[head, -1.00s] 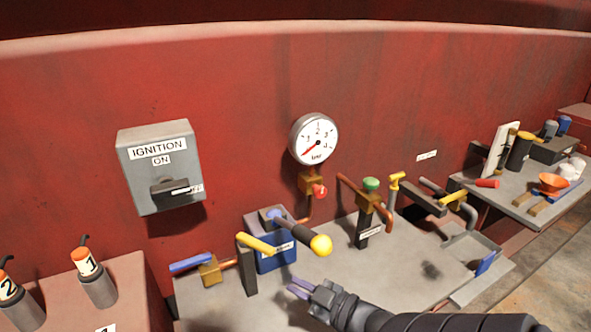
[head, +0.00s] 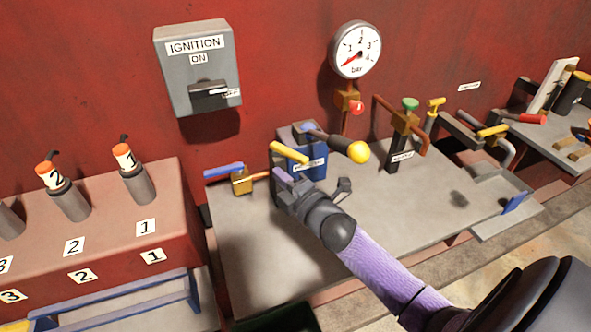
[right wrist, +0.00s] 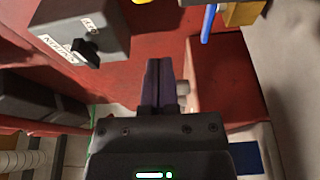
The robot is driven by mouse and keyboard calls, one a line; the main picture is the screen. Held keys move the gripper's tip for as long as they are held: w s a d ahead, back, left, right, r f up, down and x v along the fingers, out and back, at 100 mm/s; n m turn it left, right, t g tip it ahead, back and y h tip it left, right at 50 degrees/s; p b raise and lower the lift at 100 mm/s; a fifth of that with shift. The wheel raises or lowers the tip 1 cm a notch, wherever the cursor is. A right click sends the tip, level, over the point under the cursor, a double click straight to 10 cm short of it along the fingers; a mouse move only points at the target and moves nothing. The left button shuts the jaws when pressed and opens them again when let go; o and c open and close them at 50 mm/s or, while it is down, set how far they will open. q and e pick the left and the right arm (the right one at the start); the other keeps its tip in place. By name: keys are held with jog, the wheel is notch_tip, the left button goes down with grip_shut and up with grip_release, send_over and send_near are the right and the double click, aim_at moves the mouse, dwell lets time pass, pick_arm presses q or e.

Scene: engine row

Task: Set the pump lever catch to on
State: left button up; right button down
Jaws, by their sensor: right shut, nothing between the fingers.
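The pump is a blue box (head: 310,170) on the grey bench, with a dark lever ending in a yellow ball (head: 358,152). A yellow bar (head: 289,152), which looks like the lever catch, tops a dark post just left of the pump. My right gripper (head: 280,178) is shut and empty, with its purple fingers just below the yellow bar in the head view. It hides the lower post, and I cannot tell whether it touches it. In the right wrist view the shut fingers (right wrist: 158,85) show nothing between them. My left gripper is out of view.
A blue-handled brass valve (head: 240,180) stands left of the post. The gauge (head: 355,50), a green-knobbed valve (head: 408,115) and the ignition box (head: 198,75) are nearby. Numbered plugs (head: 135,175) stand on the red block at left. The front bench is clear.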

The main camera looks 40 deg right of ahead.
aim_at(307, 163)
jog(key=d, duration=0.4)
jog(key=shift+w, duration=0.4)
jog(key=shift+w+d+f+n+y+b, duration=0.1)
jog(key=shift+d+f+n+y+b, duration=0.05)
jog(key=shift+d+n+y+b, duration=0.85)
jog(key=shift+w+d+m, duration=0.1)
jog(key=shift+d+m, duration=0.2)
jog(key=shift+d, duration=0.25)
